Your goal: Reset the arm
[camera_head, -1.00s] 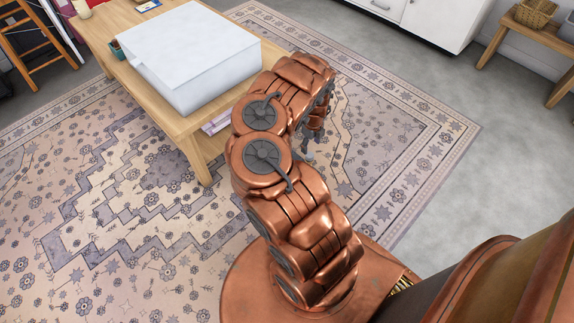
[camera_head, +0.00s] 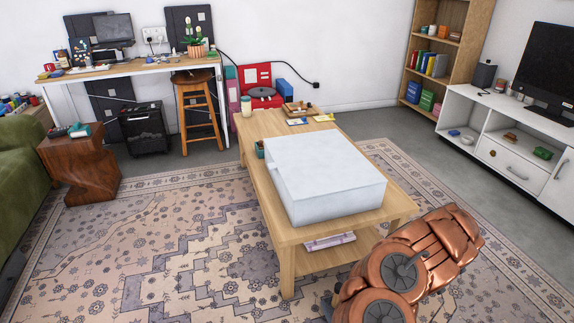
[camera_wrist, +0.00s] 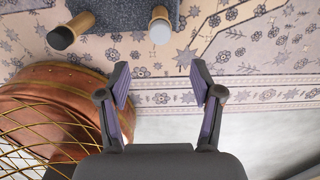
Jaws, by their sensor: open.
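My copper arm (camera_head: 410,265) shows at the lower right of the head view, folded beside the near right corner of the wooden coffee table. The gripper is not visible in that view. In the wrist view my gripper (camera_wrist: 160,82) has its two dark fingers spread apart, with nothing between them. Behind the fingers are the patterned rug and pale floor.
A large white box (camera_head: 325,180) sits on the coffee table (camera_head: 285,235). A wooden stool (camera_head: 198,105) stands by the desk. A white TV cabinet (camera_head: 490,120) is at right. Two wooden pegs, one of them the left peg (camera_wrist: 62,38), show near the gripper. Open rug lies left of the table.

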